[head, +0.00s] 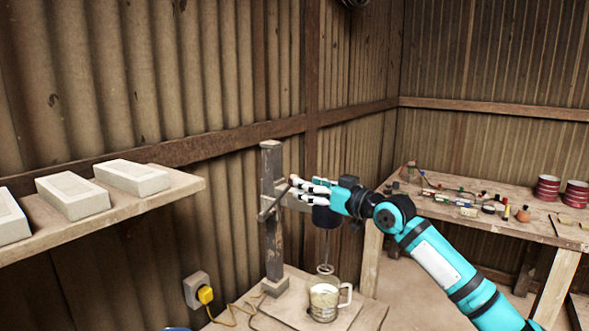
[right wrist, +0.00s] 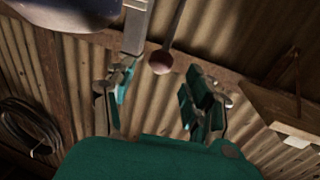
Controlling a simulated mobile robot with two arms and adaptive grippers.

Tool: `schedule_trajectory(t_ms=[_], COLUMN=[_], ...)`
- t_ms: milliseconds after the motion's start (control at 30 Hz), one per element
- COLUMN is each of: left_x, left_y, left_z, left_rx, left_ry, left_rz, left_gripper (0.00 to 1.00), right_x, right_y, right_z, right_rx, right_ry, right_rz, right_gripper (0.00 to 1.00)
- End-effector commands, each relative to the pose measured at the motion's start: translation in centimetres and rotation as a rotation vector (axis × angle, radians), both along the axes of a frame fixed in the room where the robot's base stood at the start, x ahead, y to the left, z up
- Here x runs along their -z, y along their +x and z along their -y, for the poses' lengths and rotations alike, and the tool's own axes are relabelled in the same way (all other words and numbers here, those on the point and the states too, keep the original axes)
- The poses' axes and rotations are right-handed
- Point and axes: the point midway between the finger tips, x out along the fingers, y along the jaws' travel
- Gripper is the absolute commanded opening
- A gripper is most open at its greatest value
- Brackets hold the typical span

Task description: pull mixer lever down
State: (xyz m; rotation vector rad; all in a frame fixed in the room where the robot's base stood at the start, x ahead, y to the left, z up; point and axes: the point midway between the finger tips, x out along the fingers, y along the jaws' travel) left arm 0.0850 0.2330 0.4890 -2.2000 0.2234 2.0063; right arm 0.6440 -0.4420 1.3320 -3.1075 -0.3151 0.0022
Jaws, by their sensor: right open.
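The mixer has an upright wooden post (head: 272,235), with a dark mixer head (head: 325,216) beside it, partly covered by my right gripper. The lever (head: 274,204) is a thin slanted rod at the post, its upper end by my fingers. In the right wrist view the lever's round brown knob (right wrist: 161,63) shows in the gap between my fingertips, touching neither finger. My right gripper (head: 294,190) is open and empty; its spread fingers also show in the right wrist view (right wrist: 160,80). My left gripper is out of view.
A glass mug (head: 324,300) with pale contents stands under the whisk on the low table (head: 368,316). A shelf (head: 120,208) with pale blocks is at left. A workbench (head: 440,208) with small items and red tins is at right. A yellow plug (head: 205,295) is on the wall.

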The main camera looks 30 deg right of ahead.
Motion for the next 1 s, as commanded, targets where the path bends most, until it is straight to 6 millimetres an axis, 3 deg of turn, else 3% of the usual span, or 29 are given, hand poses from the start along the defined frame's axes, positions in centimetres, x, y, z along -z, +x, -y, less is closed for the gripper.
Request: schedule_trajectory(t_ms=[33,300,700,1000], left_x=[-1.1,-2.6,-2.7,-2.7], left_y=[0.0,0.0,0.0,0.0], left_z=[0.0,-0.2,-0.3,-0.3], left_rx=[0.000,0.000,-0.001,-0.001], left_ry=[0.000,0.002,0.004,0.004], left_rz=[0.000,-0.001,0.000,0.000], left_gripper=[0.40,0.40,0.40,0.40], right_x=[-0.8,-0.3,0.0,0.0], right_y=[1.1,4.9,5.7,5.7], right_z=[-0.2,-1.0,-1.2,-1.2], right_rx=[0.000,0.000,0.000,0.000], right_ry=[0.007,0.002,-0.001,-0.001], right_rz=[0.004,0.002,0.000,0.000], right_gripper=[0.53,0.53,0.53,0.17])
